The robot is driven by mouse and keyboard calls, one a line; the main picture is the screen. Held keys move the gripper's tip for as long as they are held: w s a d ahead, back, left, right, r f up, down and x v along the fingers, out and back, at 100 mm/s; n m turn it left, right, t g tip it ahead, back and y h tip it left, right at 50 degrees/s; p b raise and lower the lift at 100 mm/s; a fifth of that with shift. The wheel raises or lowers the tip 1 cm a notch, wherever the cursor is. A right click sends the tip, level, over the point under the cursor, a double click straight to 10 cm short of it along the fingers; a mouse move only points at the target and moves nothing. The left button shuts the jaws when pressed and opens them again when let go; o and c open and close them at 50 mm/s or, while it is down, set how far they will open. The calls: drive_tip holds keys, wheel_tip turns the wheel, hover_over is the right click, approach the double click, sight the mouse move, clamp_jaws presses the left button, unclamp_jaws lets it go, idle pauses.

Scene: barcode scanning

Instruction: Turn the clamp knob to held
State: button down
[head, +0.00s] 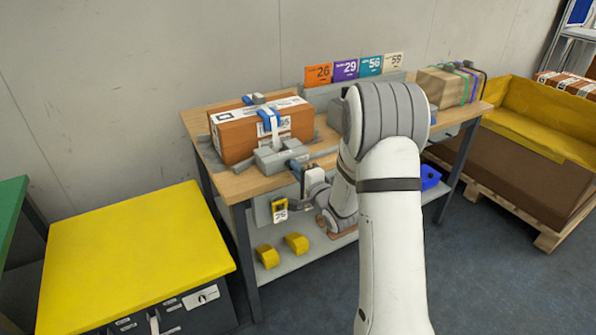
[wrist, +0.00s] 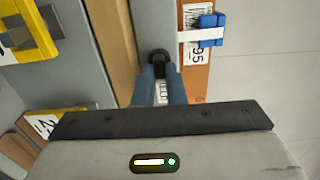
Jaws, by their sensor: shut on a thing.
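The clamp knob (wrist: 159,56) is a small black round part in the wrist view, in front of the grey clamp body. My gripper (wrist: 160,78) has its two blue fingers shut on it from either side. In the head view my gripper (head: 296,167) reaches the front of the grey clamp block (head: 272,156) at the bench's front edge. The knob is hidden there by the fingers, and I cannot read its setting in either view. An orange-brown box (head: 238,137) with blue clips and a white strap stands just behind the clamp.
The wooden bench (head: 228,189) carries numbered coloured cards (head: 345,71) at the back and a strapped tan box (head: 440,88) at the right. Yellow blocks (head: 297,243) lie on the lower shelf. A yellow-topped cabinet (head: 130,255) stands at the left.

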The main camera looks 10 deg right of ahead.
idle(0.3)
drive_tip(key=c, duration=1.5)
unclamp_jaws()
drive_tip(key=shift+s+f, duration=0.1)
